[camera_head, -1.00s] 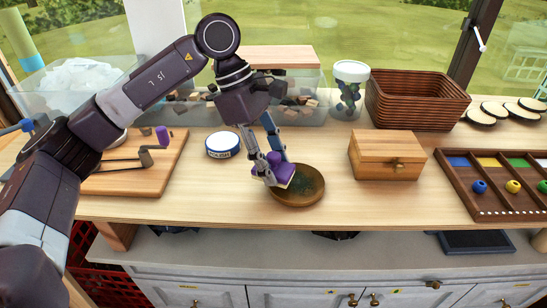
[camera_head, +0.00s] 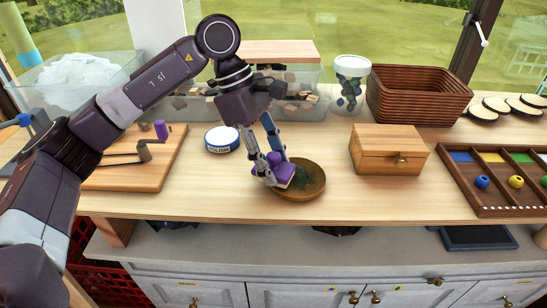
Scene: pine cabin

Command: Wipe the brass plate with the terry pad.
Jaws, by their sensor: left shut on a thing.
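The brass plate (camera_head: 311,184) is a round brown-gold disc with a dark greenish patch, lying on the wooden counter near its front edge. My left gripper (camera_head: 272,177) reaches down from above and is shut on the purple terry pad (camera_head: 285,176). The pad is at the left part of the plate and overlaps it; its pale underside edge shows. I cannot tell for sure how firmly it touches the plate. The gripper hides part of the pad. My right gripper is not in view.
A polish tin (camera_head: 222,139) stands left of the plate, a wooden box (camera_head: 389,150) to the right. A sorting tray (camera_head: 490,202) lies far right. A wooden board (camera_head: 150,176) is at left. A woven basket (camera_head: 418,95) and a jar (camera_head: 350,86) stand behind.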

